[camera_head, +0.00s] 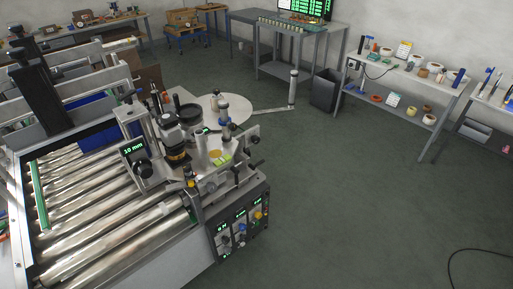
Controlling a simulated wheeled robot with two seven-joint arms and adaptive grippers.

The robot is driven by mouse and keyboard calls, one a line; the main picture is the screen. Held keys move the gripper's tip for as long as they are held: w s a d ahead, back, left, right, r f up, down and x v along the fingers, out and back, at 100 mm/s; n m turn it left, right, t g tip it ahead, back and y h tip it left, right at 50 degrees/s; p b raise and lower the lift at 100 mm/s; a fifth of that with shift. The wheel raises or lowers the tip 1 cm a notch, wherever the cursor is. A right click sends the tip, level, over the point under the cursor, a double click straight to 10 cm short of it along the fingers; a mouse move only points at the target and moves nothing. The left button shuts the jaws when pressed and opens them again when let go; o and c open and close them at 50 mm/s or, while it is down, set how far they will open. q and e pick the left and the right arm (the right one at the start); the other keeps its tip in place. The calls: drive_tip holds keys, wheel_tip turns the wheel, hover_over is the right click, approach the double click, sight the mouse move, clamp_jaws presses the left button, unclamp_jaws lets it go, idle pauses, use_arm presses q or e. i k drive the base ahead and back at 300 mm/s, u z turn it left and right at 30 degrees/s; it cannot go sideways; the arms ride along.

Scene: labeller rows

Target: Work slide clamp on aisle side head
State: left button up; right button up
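The aisle-side labeller head (208,163) stands at the near right edge of the roller conveyor, with metal plates, rollers and a label reel disc (201,108) behind it. A small display (133,147) reading 10 mm sits on its left, above a black round knob (144,168). Several black clamp knobs or levers show on its right side, one at the upper right (253,139) and another lower (256,163). I cannot tell which of these is the slide clamp or whether it is tight. Neither of my grippers is in view.
The conveyor rollers (105,212) fill the lower left. A control box (240,222) with lit displays hangs below the head. Shelving (395,76) stands along the wall.

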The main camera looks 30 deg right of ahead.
sight(252, 167)
drive_tip(key=z, duration=0.5)
drive_tip(key=k, duration=1.1)
drive_tip(key=z, duration=0.75)
drive_tip(key=i, duration=1.4)
drive_tip(key=u, duration=0.7)
drive_tip(key=i, duration=0.65)
drive_tip(key=u, duration=0.75)
